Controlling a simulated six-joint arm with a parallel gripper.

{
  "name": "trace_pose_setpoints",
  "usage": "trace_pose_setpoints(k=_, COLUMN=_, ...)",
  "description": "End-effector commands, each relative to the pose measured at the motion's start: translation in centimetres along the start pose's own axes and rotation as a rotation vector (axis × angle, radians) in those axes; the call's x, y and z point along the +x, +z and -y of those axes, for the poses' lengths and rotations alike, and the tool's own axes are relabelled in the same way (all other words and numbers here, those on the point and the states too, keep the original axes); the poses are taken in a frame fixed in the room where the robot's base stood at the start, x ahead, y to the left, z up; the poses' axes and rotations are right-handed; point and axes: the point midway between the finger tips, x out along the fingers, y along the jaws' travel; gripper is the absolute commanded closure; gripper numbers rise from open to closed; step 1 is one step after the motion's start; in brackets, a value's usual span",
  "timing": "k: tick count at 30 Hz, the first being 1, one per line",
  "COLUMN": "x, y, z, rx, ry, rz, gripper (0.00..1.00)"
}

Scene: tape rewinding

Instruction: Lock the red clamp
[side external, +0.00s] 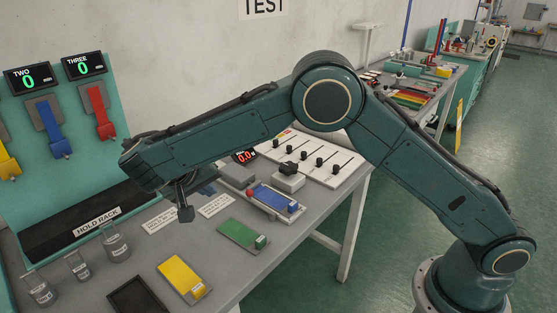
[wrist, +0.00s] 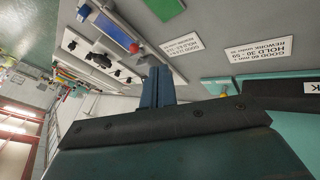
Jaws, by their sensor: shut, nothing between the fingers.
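The red clamp (side external: 100,112) hangs on the teal board at the upper left of the side external view, under the display marked THREE. Its red handle points downward, and it does not show clearly in the wrist view. My gripper (side external: 185,213) is shut and empty, pointing down above the grey table. It is to the right of and lower in the picture than the red clamp, and apart from it. In the wrist view my gripper (wrist: 157,87) has its fingers together.
A blue clamp (side external: 53,130) and a yellow clamp (side external: 8,163) hang beside the red one. The black hold rack (side external: 95,222), several glass beakers (side external: 116,243), and green (side external: 242,233) and yellow (side external: 183,278) blocks are on the table. A slider panel (side external: 310,157) stands behind my arm.

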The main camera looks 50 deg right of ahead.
Motion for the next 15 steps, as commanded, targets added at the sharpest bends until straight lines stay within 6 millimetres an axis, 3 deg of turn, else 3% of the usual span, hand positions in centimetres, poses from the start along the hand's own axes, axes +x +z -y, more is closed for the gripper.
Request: trace_pose_setpoints(k=15, x=6.7, y=0.1, z=-0.1, rx=-0.002, ry=0.003, rz=0.003, gripper=1.0)
